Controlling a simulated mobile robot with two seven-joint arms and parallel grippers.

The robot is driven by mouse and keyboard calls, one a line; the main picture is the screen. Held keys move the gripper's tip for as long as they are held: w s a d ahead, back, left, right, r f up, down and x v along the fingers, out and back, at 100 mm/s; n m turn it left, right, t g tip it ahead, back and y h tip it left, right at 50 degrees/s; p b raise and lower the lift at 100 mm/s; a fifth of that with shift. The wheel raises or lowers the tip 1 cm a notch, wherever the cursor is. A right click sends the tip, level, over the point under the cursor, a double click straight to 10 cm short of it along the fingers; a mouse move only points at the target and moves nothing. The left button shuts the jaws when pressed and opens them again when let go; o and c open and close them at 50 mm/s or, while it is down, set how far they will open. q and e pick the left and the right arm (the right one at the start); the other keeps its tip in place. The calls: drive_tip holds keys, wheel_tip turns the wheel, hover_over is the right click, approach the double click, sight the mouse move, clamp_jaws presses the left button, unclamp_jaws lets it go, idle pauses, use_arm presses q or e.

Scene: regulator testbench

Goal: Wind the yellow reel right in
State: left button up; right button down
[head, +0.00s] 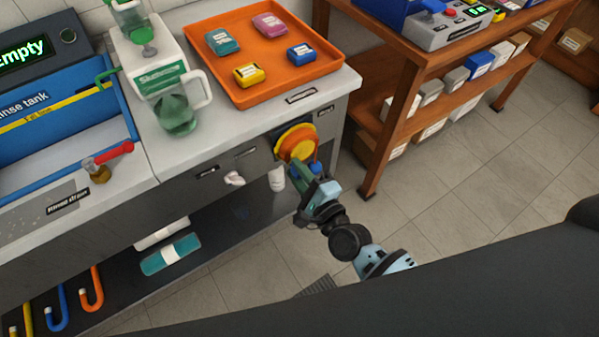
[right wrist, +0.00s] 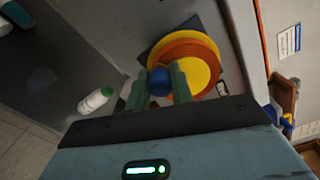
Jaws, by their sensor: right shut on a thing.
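The yellow reel (head: 298,143), a yellow disc with an orange ring, is mounted on the front of the grey counter near its right end. In the right wrist view the reel (right wrist: 205,55) fills the space just beyond my fingers. A blue knob (right wrist: 159,82) stands out at the reel's edge. My right gripper (head: 306,174) is at the lower side of the reel. In the right wrist view my right gripper (right wrist: 160,88) has its two green fingers shut on the blue knob, one on each side. My left gripper is not in view.
An orange tray (head: 240,97) with several coloured blocks lies on the counter above the reel. A white bottle (head: 277,179) is just left of my right gripper. A wooden shelf unit (head: 405,120) stands to the right. Tiled floor is clear between.

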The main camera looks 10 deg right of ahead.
idle(0.3)
drive_tip(key=c, duration=1.2)
unclamp_jaws()
drive_tip(key=shift+c, duration=0.2)
drive_tip(key=shift+s, duration=0.15)
drive_tip(key=v, duration=0.7)
drive_tip(key=shift+s+d, duration=0.15)
drive_tip(key=shift+s, duration=0.1)
drive_tip(key=shift+r, duration=0.1)
